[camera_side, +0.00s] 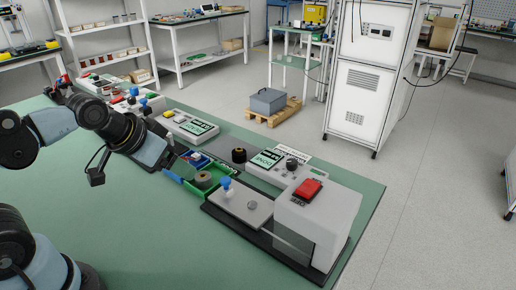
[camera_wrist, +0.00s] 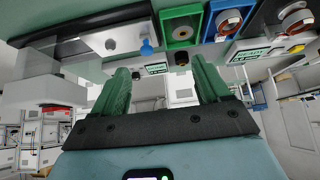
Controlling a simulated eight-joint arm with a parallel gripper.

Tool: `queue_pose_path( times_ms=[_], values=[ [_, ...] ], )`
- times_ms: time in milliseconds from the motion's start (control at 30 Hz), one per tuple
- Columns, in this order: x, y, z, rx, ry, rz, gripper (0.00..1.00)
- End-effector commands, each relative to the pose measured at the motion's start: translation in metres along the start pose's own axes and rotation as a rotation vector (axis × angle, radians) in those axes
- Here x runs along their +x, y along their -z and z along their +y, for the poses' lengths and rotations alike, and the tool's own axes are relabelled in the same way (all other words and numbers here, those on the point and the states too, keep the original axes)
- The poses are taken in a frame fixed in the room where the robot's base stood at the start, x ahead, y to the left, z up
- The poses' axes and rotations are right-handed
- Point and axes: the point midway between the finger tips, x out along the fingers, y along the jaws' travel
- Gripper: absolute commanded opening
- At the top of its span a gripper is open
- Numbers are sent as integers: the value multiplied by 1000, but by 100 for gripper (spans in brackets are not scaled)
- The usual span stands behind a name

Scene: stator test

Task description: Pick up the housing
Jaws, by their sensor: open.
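No part is clearly marked as the housing. A round grey-brown ring part (camera_side: 203,180) sits in a green bin (camera_side: 214,194) on the bench. The same green bin shows at the top of the wrist view (camera_wrist: 165,32), with its ring part (camera_wrist: 182,32) inside. A short black cylinder (camera_side: 239,155) stands behind the bins, near a display unit. My gripper (camera_wrist: 161,80) is open, with two green fingers apart and nothing between them. In the side view it is above and left of the bins, and its fingertips are hard to make out.
A blue bin (camera_wrist: 207,28) with another ring part stands beside the green bin. A test fixture with a grey block (camera_side: 318,217) and red switch (camera_side: 307,189) stands at right. Display units (camera_side: 190,127) line the bench's back edge. The green bench front (camera_side: 150,250) is clear.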

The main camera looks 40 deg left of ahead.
Motion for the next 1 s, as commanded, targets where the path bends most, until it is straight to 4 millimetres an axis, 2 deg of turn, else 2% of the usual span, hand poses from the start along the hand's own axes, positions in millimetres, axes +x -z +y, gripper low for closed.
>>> queue_pose_path(
  times_ms=[400, 500, 533, 800, 867, 1000],
  values=[
    [0, 0, 0, 1, 0, -1, 76],
    [0, 0, 0, 1, 0, -1, 61],
    [0, 0, 0, 1, 0, -1, 59],
    [0, 1, 0, 2, 0, -2, 59],
    [0, 4, -1, 7, -1, -6, 59],
    [0, 22, -4, 44, -8, -33, 59]
  ],
)
